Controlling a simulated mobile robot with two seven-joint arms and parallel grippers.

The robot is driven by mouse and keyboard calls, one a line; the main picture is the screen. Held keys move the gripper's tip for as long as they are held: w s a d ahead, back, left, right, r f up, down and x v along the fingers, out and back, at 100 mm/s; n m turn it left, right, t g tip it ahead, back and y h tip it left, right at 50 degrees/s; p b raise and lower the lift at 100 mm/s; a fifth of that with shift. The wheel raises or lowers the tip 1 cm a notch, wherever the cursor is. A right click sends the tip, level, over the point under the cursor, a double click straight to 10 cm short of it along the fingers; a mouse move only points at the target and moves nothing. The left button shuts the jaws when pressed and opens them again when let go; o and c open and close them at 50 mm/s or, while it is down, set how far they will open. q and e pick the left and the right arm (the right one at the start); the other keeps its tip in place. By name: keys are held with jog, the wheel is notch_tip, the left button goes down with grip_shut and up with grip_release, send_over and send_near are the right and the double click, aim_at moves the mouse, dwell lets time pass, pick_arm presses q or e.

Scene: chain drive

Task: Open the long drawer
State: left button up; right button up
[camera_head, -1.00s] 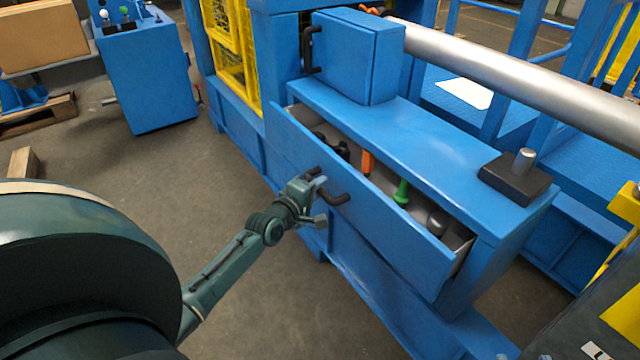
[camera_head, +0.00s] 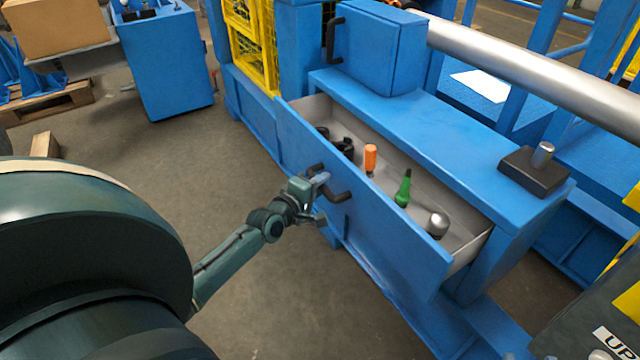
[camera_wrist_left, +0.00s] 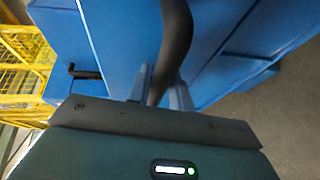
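The long drawer (camera_head: 375,235) is a blue-fronted drawer in the blue machine frame. It is part-way open, with its pale inside showing. Its black handle (camera_head: 337,193) is a bent bar on the drawer front; it also shows in the left wrist view (camera_wrist_left: 176,35). My left gripper (camera_head: 318,190) is at the handle. In the left wrist view its two fingers (camera_wrist_left: 160,90) lie close on either side of the bar, shut on it. The exact contact is partly hidden. My right gripper is not in view.
Inside the drawer are an orange-handled tool (camera_head: 370,158), a green tool (camera_head: 404,188), a grey knob-like piece (camera_head: 438,224) and dark parts. A blue box with a handle (camera_head: 375,50) sits above. A metal roller (camera_head: 540,85) runs behind. Floor before the drawer is free.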

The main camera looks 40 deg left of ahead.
pick_arm(q)
jog(key=o, duration=0.4)
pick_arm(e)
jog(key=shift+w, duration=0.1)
pick_arm(q)
jog(key=shift+s+r, duration=0.15)
jog(key=shift+s, duration=0.35)
jog(key=s+p, duration=0.1)
jog(key=s, duration=0.3)
jog(key=s+r+p, duration=0.1)
jog(key=s, duration=0.3)
jog(key=s+r+p, duration=0.1)
jog(key=s, duration=0.3)
jog(key=shift+p, duration=0.4)
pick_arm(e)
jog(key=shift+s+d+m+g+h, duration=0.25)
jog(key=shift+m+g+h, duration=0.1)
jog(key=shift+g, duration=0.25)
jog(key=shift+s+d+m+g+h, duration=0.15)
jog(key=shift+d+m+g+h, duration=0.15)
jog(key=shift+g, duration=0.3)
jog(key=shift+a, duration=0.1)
